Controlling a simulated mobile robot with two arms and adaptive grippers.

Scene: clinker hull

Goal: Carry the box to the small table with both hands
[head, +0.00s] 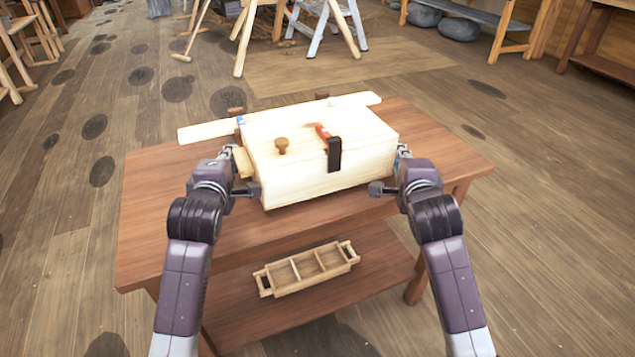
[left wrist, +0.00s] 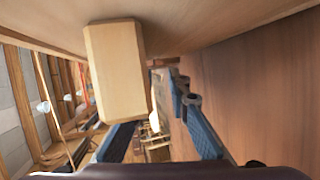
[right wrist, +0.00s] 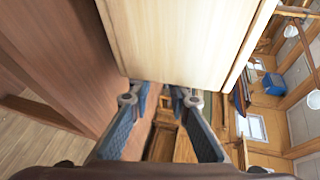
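The box (head: 350,178) is pale wood and rests on a brown table (head: 150,235). A tan block handle (head: 243,162) juts from its left side; it also shows in the left wrist view (left wrist: 115,75). My left gripper (head: 240,173) is open beside the box's left side, fingers apart near the handle; whether it touches is unclear. My right gripper (head: 389,170) is open at the right side. The right wrist view shows its fingers apart below the box's pale wall (right wrist: 185,40); no right handle is visible. I cannot tell which table the task calls small.
A divided wooden tray (head: 305,270) lies on the lower shelf. Trestles and a stepladder (head: 325,25) stand behind. Floor at left and right is clear.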

